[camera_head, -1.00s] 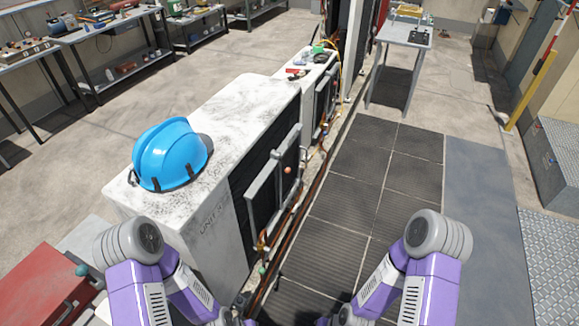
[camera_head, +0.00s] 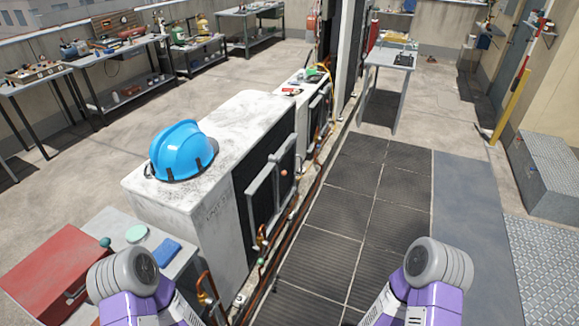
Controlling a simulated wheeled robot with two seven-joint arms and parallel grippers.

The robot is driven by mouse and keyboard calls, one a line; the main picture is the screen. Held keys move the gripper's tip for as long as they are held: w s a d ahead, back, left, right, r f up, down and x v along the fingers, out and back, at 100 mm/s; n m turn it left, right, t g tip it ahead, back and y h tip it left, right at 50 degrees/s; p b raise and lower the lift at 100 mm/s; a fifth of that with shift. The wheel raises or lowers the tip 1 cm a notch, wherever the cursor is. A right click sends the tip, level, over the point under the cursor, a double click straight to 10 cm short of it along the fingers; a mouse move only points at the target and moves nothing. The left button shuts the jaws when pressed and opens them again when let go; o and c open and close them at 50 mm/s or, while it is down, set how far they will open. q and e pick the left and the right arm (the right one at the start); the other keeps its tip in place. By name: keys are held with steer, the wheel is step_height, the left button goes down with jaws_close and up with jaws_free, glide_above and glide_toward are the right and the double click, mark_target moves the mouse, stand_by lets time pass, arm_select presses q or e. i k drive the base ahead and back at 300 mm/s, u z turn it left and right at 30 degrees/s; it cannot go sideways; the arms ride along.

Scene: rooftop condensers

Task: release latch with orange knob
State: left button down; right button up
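A small orange knob (camera_head: 284,172) sits on a grey latch frame (camera_head: 264,196) on the dark grille side of the near white condenser (camera_head: 205,190). The latch frame stands upright against the grille. The knob is small and its exact latch position is hard to tell. Only the upper parts of my two purple and grey arms show, at the bottom left and bottom right. Both grippers are out of view below the picture, and nothing of mine touches the knob.
A blue hard hat (camera_head: 182,152) lies on the condenser. Copper pipes (camera_head: 283,232) run along its base. A red toolbox (camera_head: 55,273) is at the lower left. Dark walkway mats (camera_head: 340,210) lie clear to the right. A second condenser (camera_head: 314,105) stands behind.

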mark_target(280, 167)
steer(key=z, duration=0.75)
steer(key=i, duration=1.25)
steer(key=z, duration=0.5)
steer(key=i, duration=1.8)
steer(key=u, duration=1.6)
steer(key=i, duration=0.75)
steer(key=u, duration=0.75)
